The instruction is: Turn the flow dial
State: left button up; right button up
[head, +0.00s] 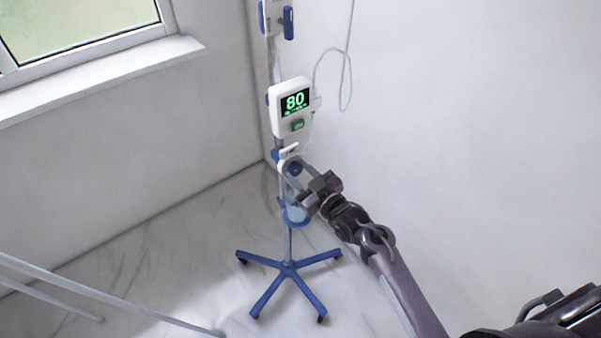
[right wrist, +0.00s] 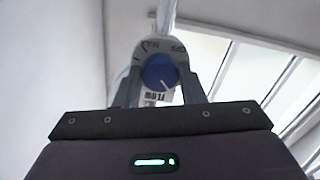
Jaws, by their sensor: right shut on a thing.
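The flow dial (right wrist: 160,73) is a round blue knob with a white pointer line on a white, marked housing. In the right wrist view its pointer slants to the lower right. In the head view the dial (head: 295,168) sits low on the pole of a wheeled stand, below the monitor, and is partly hidden by my fingers. My right gripper (head: 289,168) reaches it from the lower right. Its two fingers (right wrist: 160,88) stand on either side of the dial and are shut on it. My left gripper is not in view.
A white monitor (head: 291,106) on the pole reads 80 in green. A thin tube (head: 346,95) loops to its right. The stand has a blue wheeled base (head: 288,268) on the marble floor. Walls and a window sill (head: 110,72) lie behind. Grey bars (head: 110,297) cross the lower left.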

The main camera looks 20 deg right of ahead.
jog(key=m+p, duration=0.3)
jog(key=m, duration=0.2)
jog(key=shift+r+m, duration=0.1)
jog(key=shift+m, duration=0.2)
jog(key=shift+m+p, duration=0.85)
jog(key=shift+m, duration=0.95)
jog(key=o, duration=1)
jog(key=v, duration=0.7)
jog(key=shift+s, duration=0.4)
jog(key=shift+d, duration=0.1)
